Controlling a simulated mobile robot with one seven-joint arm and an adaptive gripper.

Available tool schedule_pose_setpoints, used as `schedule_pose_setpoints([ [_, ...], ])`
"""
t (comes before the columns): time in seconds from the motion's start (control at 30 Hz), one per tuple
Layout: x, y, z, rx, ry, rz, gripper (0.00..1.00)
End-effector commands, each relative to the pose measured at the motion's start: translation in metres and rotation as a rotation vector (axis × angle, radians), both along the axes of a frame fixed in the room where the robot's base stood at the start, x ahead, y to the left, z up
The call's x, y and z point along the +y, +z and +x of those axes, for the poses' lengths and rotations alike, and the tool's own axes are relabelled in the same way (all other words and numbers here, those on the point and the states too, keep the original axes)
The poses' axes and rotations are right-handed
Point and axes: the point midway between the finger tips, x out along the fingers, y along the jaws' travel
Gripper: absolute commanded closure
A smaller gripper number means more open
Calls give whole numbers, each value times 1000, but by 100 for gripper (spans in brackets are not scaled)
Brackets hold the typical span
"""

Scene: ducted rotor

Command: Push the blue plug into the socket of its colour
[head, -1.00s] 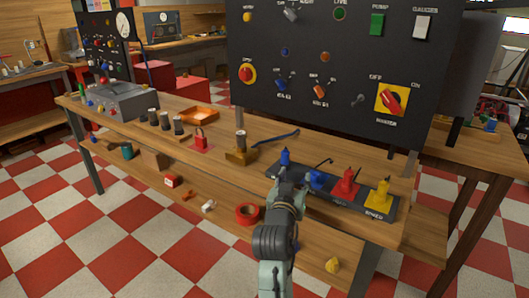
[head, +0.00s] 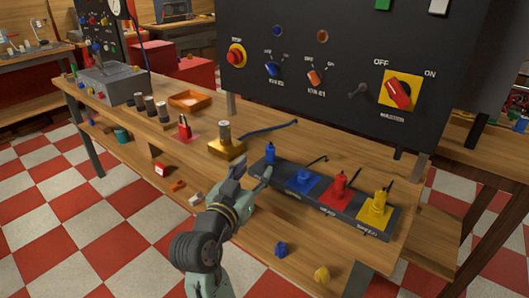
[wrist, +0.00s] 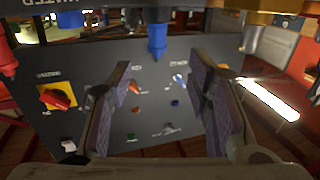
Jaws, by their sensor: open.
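The blue plug (head: 270,152) stands upright at the left end of the dark strip (head: 322,207) on the bench. A blue socket block (head: 304,178) sits to its right, with no plug seen standing in it. My gripper (head: 251,172) is open, just in front and left of the blue plug, apart from it. In the wrist view, which is upside down, the blue plug (wrist: 157,38) lies ahead of the gap between my open fingers (wrist: 166,90). The blue socket block (wrist: 70,20) shows left of it there. Nothing is held.
A red plug (head: 338,188) and a yellow plug (head: 377,207) stand further right on the strip. A brass block with a cylinder (head: 226,145) is just left of the plug. The control panel (head: 330,50) rises behind the bench.

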Motion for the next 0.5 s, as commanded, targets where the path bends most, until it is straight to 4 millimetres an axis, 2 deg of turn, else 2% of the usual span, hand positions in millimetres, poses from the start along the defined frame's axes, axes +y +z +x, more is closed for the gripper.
schedule_pose_setpoints([
  [0.23,-15,2,36,2,-4,-2,54],
  [0.5,-25,3,57,1,-3,-1,54],
])
